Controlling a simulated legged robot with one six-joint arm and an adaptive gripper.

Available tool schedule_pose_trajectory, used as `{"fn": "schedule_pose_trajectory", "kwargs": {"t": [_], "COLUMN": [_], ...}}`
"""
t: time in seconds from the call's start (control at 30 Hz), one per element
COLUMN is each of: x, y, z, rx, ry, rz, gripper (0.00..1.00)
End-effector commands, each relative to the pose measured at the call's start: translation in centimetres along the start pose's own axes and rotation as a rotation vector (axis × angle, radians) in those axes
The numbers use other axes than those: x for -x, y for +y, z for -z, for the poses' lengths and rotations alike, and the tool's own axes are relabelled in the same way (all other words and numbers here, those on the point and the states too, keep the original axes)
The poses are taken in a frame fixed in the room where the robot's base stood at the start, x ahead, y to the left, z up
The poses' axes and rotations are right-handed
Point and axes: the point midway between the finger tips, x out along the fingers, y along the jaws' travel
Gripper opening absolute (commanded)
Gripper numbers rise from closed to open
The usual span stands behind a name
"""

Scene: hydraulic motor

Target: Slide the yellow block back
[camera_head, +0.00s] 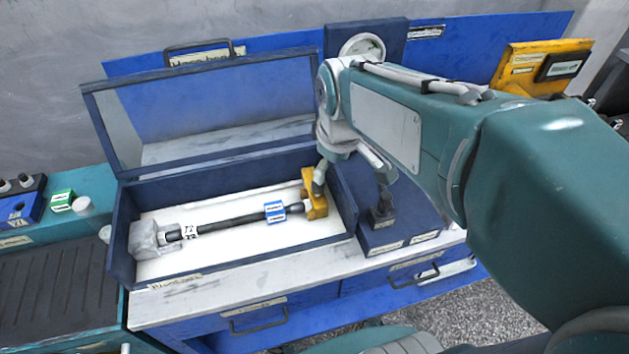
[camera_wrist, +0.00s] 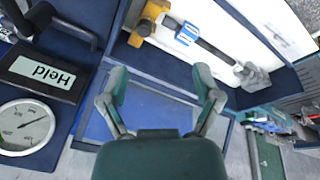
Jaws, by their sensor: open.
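The yellow block (camera_head: 315,195) sits at the right end of a dark rod (camera_head: 240,221) inside an open dark-blue box (camera_head: 126,235). It also shows at the top of the wrist view (camera_wrist: 148,22), beyond my fingertips. A blue labelled block (camera_head: 274,211) is on the rod just left of it, and a grey block (camera_head: 146,238) is at the rod's left end. My gripper (camera_head: 350,172) is over the box's right end, close to the yellow block. In the wrist view my gripper (camera_wrist: 159,76) is open, with nothing between its fingers. Contact with the block cannot be told.
The box's glazed lid (camera_head: 215,105) stands raised behind it. A yellow panel (camera_head: 540,65) is at the back right. The box's white floor is mostly bare.

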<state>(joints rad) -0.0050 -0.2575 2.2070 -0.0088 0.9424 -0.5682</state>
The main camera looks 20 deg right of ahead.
Motion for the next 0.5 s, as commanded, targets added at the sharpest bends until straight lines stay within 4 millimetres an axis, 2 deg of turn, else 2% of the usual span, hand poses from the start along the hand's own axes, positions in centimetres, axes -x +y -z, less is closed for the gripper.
{"fn": "schedule_pose_trajectory", "kwargs": {"t": [0.1, 0.3, 0.4, 0.5], "x": [-2.5, -6.9, -8.7, -9.6], "y": [1.4, 3.0, 3.5, 3.7], "z": [2.0, 4.9, 5.8, 6.2], "rx": [0.139, 0.378, 0.461, 0.509], "ry": [-0.055, -0.124, -0.144, -0.153], "rz": [0.04, 0.109, 0.138, 0.153], "gripper": [0.82, 0.82, 0.82, 0.82]}}
